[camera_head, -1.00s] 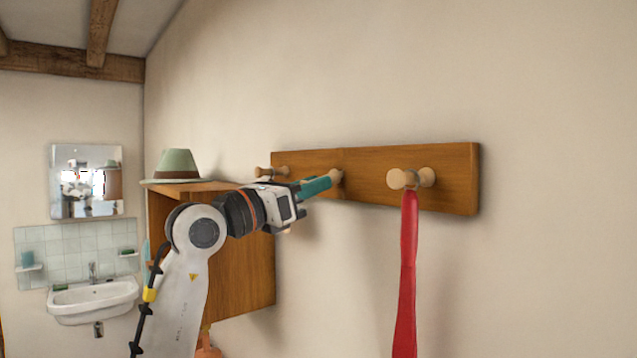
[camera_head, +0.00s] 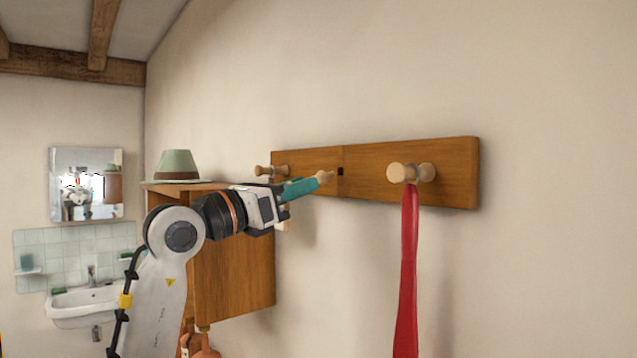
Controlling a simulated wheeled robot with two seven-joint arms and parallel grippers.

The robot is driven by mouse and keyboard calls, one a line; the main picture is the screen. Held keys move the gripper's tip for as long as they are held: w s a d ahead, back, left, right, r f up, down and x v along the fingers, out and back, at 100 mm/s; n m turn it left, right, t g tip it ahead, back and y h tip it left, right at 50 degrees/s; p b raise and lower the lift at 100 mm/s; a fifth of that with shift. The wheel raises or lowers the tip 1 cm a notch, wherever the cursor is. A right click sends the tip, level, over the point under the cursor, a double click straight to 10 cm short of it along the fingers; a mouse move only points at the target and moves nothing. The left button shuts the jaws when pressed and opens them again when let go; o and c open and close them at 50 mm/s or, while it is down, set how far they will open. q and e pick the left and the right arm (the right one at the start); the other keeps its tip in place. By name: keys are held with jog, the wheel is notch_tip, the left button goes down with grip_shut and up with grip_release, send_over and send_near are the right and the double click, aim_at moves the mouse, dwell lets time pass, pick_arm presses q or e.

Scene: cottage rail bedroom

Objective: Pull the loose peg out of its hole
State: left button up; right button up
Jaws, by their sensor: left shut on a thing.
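The wooden peg rail (camera_head: 432,193) is fixed to the wall. My left gripper (camera_head: 310,184) is shut on the loose peg (camera_head: 325,177), a pale wooden peg whose tip shows beyond the teal fingers. The peg is clear of the rail, to the left of a small dark hole (camera_head: 340,171). A left peg (camera_head: 270,170) and a right peg (camera_head: 410,173) stay in the rail. The part of the loose peg between the fingers is hidden. My right gripper is not in view.
A red strap (camera_head: 406,270) hangs from the right peg. A wooden cabinet (camera_head: 235,270) with a green hat (camera_head: 177,166) on top stands behind my left arm. A sink (camera_head: 92,303) and mirror (camera_head: 86,184) are at the far left.

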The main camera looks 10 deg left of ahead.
pick_arm(q)
jog(key=shift+s+a+f+b, duration=0.15)
jog(key=shift+s+a+b, duration=0.2)
jog(key=shift+s, duration=0.1)
jog(key=shift+s, duration=0.1)
jog(key=shift+b+v, duration=1.5)
jog(key=shift+v, duration=1.45)
